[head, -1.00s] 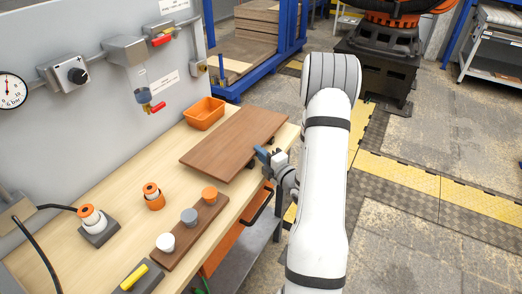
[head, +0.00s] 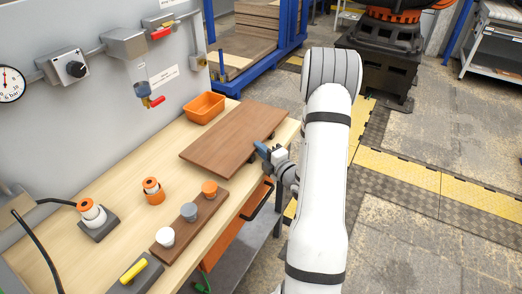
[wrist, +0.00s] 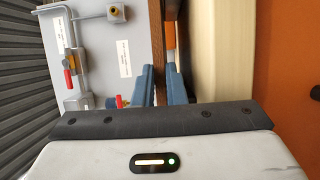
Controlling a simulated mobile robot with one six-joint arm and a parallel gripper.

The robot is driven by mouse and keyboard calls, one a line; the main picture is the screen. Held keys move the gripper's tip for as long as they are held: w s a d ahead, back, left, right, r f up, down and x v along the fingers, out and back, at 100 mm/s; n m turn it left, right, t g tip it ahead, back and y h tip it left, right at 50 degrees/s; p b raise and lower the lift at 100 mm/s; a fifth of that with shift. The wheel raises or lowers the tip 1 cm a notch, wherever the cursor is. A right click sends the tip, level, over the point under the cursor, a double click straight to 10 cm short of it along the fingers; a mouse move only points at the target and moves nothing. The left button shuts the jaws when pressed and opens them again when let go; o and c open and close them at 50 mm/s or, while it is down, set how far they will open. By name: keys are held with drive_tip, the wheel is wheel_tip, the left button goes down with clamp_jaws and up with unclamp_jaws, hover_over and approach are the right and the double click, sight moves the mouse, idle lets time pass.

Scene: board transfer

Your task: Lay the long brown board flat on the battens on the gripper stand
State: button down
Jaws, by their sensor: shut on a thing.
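The long brown board (head: 232,138) is flat or nearly flat above the far part of the wooden workbench. Dark pieces show under its right edge; I cannot tell whether it touches them. My gripper (head: 262,152) is at the board's near right edge. In the wrist view the board (wrist: 157,45) shows edge-on between the blue fingers of my gripper (wrist: 160,82), which is shut on it. I cannot make out the battens clearly or tell which support is the gripper stand.
An orange bin (head: 204,107) stands behind the board by the grey wall panel (head: 70,110). A brown rack (head: 188,226) with white, grey and orange knobs lies nearer. An orange and white piece (head: 91,212) stands on a dark block at left. Open floor lies right of the bench.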

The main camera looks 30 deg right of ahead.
drive_tip(key=shift+f+b, duration=0.15)
drive_tip(key=shift+b, duration=0.2)
drive_tip(key=c, duration=1.4)
unclamp_jaws()
drive_tip(key=shift+o, duration=0.2)
drive_tip(key=shift+f, duration=0.1)
drive_tip(key=shift+s+d+f+b, duration=0.15)
drive_tip(key=shift+s+f+b, duration=0.05)
drive_tip(key=shift+s+b, duration=0.4)
drive_tip(key=shift+b+v, duration=0.85)
drive_tip(key=shift+b, duration=0.05)
drive_tip(key=shift+s+r, duration=0.1)
drive_tip(key=shift+r, duration=0.15)
